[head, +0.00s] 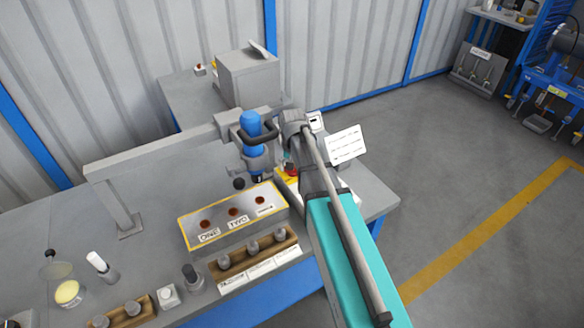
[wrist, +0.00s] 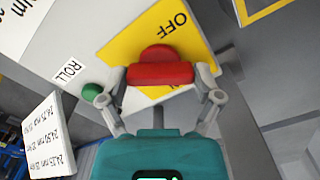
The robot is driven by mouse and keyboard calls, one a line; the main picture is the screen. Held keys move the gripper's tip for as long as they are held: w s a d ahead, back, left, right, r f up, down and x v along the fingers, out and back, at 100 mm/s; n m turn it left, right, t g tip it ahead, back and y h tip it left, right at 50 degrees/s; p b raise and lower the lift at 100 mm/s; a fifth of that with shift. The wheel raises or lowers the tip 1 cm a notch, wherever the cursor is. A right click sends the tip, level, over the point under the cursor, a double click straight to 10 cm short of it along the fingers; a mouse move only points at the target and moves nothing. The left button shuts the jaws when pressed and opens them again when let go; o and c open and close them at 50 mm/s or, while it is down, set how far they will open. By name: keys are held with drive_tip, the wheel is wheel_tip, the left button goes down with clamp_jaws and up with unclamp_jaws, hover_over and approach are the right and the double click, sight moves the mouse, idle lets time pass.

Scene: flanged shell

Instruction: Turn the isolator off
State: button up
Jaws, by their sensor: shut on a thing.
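The isolator is a red rotary handle (wrist: 160,72) on a yellow plate (wrist: 195,40) on a grey box face in the wrist view. The word OFF is printed above and right of the handle. My gripper (wrist: 160,88) has one finger on each side of the red handle and is shut on it. The handle's bar lies almost level across the wrist view. In the head view the isolator is a small red and yellow patch (head: 290,172), mostly hidden by my arm.
A green button (wrist: 92,92) labelled ROLL sits close left of my gripper. A white card with figures (wrist: 48,140) stands further left. In the head view a blue tool (head: 252,128) on a grey arm and a tray with labelled holes (head: 222,228) are left of my arm.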

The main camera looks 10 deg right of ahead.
drive_tip(key=n, duration=0.6)
drive_tip(key=shift+n, duration=0.3)
idle(0.4)
drive_tip(key=o, duration=0.9)
drive_tip(key=shift+m, duration=0.4)
